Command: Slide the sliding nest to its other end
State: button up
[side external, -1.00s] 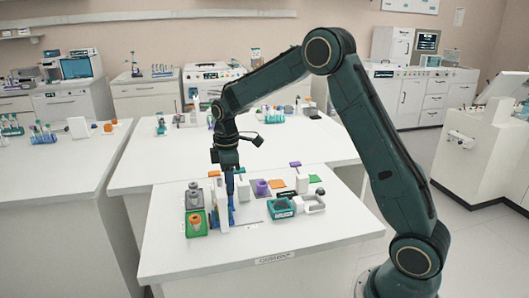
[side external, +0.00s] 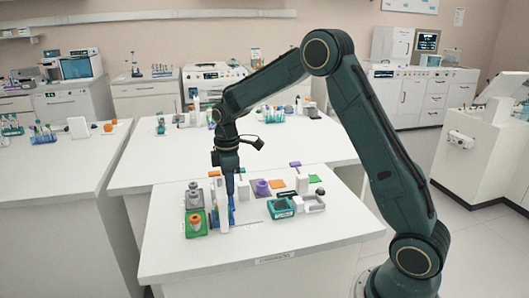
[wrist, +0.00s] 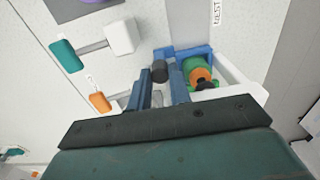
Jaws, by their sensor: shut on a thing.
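The sliding nest (wrist: 205,50) is a blue holder in the wrist view, with a green and orange round piece (wrist: 200,75) seated in it. A dark round knob (wrist: 160,70) stands beside it. My gripper (wrist: 161,80) has its blue fingers on either side of this knob and is shut on it. In the side external view my gripper (side external: 230,198) points straight down at the left part of the near bench. The blue nest (side external: 231,214) is low beside the fingers there, partly hidden by a white upright (side external: 222,215). A grey strip (wrist: 205,18) marked with lettering runs beyond the nest.
A green tray (side external: 196,231) with an orange-topped piece and a grey cylinder (side external: 193,196) stand left of my gripper. A teal open box (side external: 281,209), a purple piece (side external: 262,187) and a white frame (side external: 315,203) stand right. The bench's front is clear.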

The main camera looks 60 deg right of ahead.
jog(key=shift+s+d, duration=2.45)
jog(key=o, duration=0.6)
jog(key=shift+r, duration=0.1)
jog(key=shift+r, duration=2.4)
jog(key=s+a+r+m+t, duration=0.3)
jog(key=s+a+r+m, duration=0.1)
jog(key=s+a+r, duration=0.6)
jog(key=s+a+m+t, duration=0.1)
jog(key=s+a+m, duration=0.1)
jog(key=s, duration=0.5)
jog(key=s+a+m+t, duration=0.1)
jog(key=s+a+m, duration=0.1)
jog(key=s, duration=0.6)
jog(key=shift+m+t, duration=0.3)
jog(key=shift+m, duration=0.2)
